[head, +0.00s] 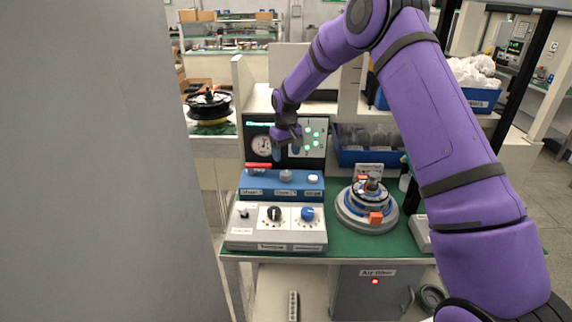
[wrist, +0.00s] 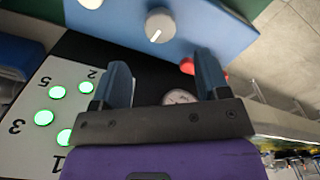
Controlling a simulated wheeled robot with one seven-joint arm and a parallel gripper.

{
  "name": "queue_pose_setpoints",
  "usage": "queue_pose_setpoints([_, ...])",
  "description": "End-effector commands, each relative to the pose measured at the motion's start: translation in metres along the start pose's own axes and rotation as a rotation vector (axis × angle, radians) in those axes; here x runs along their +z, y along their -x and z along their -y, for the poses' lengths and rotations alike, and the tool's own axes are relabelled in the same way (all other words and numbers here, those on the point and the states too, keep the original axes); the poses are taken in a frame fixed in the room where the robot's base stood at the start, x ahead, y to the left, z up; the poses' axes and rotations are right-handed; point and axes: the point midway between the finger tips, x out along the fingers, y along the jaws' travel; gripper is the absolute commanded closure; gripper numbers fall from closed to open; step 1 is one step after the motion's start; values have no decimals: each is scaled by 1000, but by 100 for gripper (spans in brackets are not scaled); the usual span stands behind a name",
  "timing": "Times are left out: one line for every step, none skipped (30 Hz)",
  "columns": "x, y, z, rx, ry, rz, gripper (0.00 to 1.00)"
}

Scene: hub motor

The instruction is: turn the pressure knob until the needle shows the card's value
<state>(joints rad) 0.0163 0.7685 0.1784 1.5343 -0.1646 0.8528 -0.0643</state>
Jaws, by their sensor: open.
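My gripper (head: 286,151) hangs open in front of the black back panel, above the blue box (head: 262,190); its blue fingers also show in the wrist view (wrist: 162,64), with nothing between them. A grey knob (head: 286,175) sits on the blue box, apart from the fingers; it also shows in the wrist view (wrist: 160,25) with a white pointer mark. The round gauge (head: 262,145) is on the panel left of the gripper; the wrist view shows part of it (wrist: 178,97). Its needle is too small to read. A white card (head: 368,171) stands behind the motor; its text is unreadable.
The blue box has a red lever (head: 258,165) and a white button (head: 313,179). The white box (head: 250,238) in front has a black knob (head: 274,213) and a blue knob (head: 308,214). The hub motor (head: 366,214) stands right. Green lights (head: 308,141) glow behind.

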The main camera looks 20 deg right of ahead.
Motion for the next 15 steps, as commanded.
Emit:
queue_pose_setpoints([0,8,0,1,0,-1,31])
queue_pose_setpoints([0,12,0,1,0,-1,31])
queue_pose_setpoints([0,16,0,1,0,-1,31])
queue_pose_setpoints([0,19,0,1,0,-1,31])
queue_pose_setpoints([0,22,0,1,0,-1,31])
queue_pose_setpoints([0,25,0,0,0,0,31])
queue_pose_setpoints([0,26,0,0,0,0,31])
queue_pose_setpoints([0,27,0,0,0,0,31])
queue_pose_setpoints([0,28,0,0,0,0,31])
queue_pose_setpoints([0,29,0,0,0,0,31])
queue_pose_setpoints([0,29,0,0,0,0,31])
queue_pose_setpoints([0,29,0,0,0,0,31])
queue_pose_setpoints([0,29,0,0,0,0,31])
queue_pose_setpoints([0,29,0,0,0,0,31])
queue_pose_setpoints([0,29,0,0,0,0,31])
